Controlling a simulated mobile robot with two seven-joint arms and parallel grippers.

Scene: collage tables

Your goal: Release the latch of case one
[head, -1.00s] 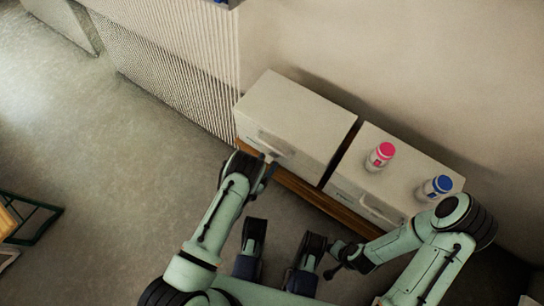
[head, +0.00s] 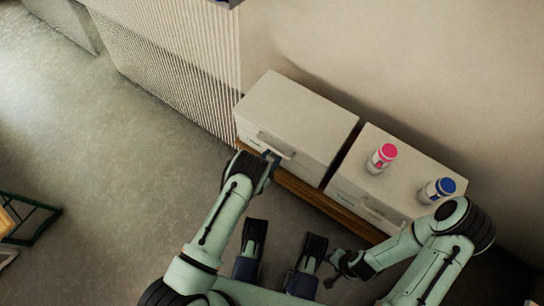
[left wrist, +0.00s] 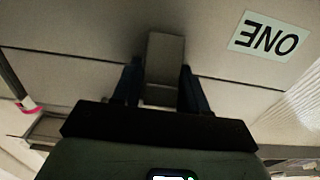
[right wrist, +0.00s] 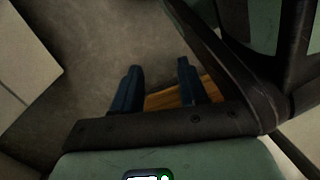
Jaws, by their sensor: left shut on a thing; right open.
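Case one (head: 298,112) is the left white box on the low wooden bench, and its ONE label (left wrist: 269,36) shows upside down in the left wrist view. A grey latch (left wrist: 165,55) stands out from its front face. My left gripper (left wrist: 158,88) is shut on the latch, one dark blue finger on each side. In the head view my left gripper (head: 272,160) is at the case's front face, and the wrist partly hides the front. My right gripper (head: 333,272) is open and empty, low and away from the cases; its fingers show apart in the right wrist view (right wrist: 158,85).
A second white case (head: 350,165) stands to the right across a narrow gap. A pink-capped bottle (head: 381,159) and a blue-capped bottle (head: 435,190) stand on top of it. The wooden bench (head: 310,195) runs below both cases. The wall is close behind; the floor at left is free.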

